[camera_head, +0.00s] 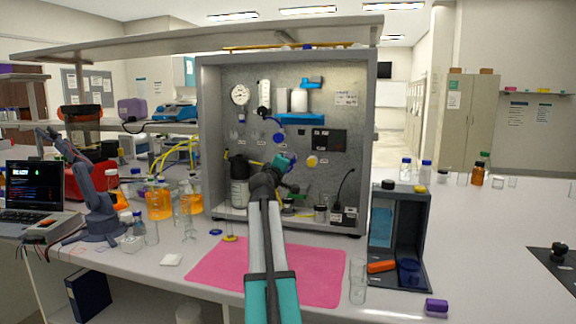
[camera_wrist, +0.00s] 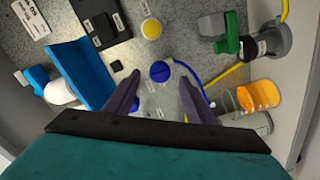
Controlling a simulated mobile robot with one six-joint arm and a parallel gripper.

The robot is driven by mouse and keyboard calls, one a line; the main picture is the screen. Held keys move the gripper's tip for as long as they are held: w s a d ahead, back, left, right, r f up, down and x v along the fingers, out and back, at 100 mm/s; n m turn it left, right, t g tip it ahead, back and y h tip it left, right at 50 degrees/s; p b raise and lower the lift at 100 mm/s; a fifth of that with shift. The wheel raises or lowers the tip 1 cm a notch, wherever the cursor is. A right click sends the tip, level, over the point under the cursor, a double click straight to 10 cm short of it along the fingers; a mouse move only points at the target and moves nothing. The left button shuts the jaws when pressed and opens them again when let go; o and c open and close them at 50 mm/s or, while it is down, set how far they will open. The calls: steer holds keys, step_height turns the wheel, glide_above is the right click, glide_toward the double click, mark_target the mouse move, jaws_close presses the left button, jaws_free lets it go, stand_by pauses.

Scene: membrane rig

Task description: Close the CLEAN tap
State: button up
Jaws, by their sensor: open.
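The grey instrument panel (camera_head: 352,100) carries several knobs and valves. Their labels are too small to read, so I cannot tell which is the CLEAN tap. In the wrist view a round blue knob (camera_wrist: 160,71) lies ahead between the dark fingers of my gripper (camera_wrist: 162,100). The fingers are apart, and I see no contact with the knob. A round yellow knob (camera_wrist: 151,29) is beyond it and a green-handled valve (camera_wrist: 226,36) is at the upper right. In the head view my gripper (camera_head: 284,162) is at the panel's middle, left of the yellow knob (camera_head: 311,161), and partly hides the fittings there.
A blue bracket (camera_wrist: 82,75) lies left of the fingers in the wrist view. A blue tube and a bottle of orange liquid (camera_wrist: 258,96) are at the right. The frame's side walls enclose the panel. A pink mat (camera_head: 215,283) lies clear in front.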

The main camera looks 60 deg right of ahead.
steer(key=v, duration=0.6)
steer(key=shift+a, duration=0.4)
steer(key=shift+s, duration=0.1)
